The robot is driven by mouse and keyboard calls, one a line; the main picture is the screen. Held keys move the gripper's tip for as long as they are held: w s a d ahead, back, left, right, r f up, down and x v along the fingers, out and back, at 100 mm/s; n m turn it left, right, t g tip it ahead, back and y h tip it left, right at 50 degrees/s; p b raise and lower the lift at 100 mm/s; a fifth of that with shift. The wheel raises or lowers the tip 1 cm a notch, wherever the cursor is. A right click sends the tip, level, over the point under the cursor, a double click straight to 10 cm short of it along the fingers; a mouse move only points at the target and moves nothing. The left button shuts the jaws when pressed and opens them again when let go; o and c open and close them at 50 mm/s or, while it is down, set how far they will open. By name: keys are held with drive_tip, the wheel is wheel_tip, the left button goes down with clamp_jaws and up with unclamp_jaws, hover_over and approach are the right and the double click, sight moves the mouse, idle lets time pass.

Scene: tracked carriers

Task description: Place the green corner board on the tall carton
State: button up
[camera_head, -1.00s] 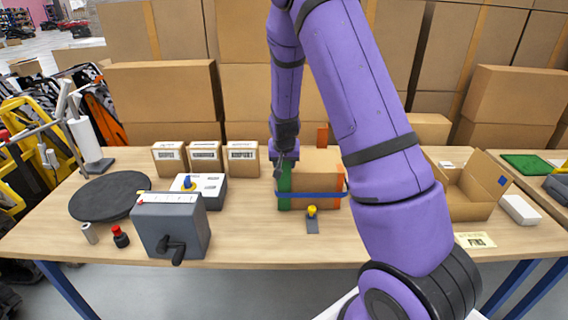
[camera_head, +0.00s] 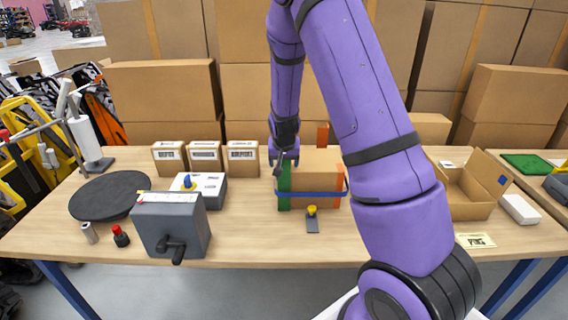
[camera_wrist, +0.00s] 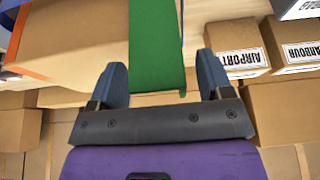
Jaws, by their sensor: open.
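The tall carton (camera_head: 317,167) is a brown box standing mid-table, with orange strips at its right corners and a blue strap around it. The green corner board (camera_head: 284,190) stands upright at its front left corner. In the wrist view, the green corner board (camera_wrist: 157,45) runs beside the carton (camera_wrist: 85,42). My gripper (camera_head: 285,163) is just behind and above the board's top in the head view. In the wrist view my gripper (camera_wrist: 160,75) is open, with one finger on each side of the board's near end. Whether either finger touches it cannot be told.
Three small labelled cartons (camera_head: 205,158) stand left of the tall carton. A grey crank box (camera_head: 170,228) and a black round plate (camera_head: 110,195) are further left. An open carton (camera_head: 463,200) is at the right. Bare tabletop lies at the front middle.

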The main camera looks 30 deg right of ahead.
drive_tip(key=s+a+r+n+y, duration=0.15)
drive_tip(key=s+a+r, duration=0.35)
drive_tip(key=s+r, duration=0.5)
drive_tip(key=s+a+r+n+y, duration=0.15)
drive_tip(key=s+a+r, duration=0.4)
drive_tip(key=r, duration=0.95)
drive_tip(key=s+a+r+n, duration=0.2)
drive_tip(key=s, duration=0.7)
drive_tip(key=s+a+r+n+t, duration=0.1)
drive_tip(key=s+a+r, duration=0.1)
drive_tip(key=s, duration=0.7)
drive_tip(key=shift+s+a+r+n, duration=0.3)
drive_tip(key=shift+s+r+n, duration=0.1)
drive_tip(key=shift+r, duration=0.3)
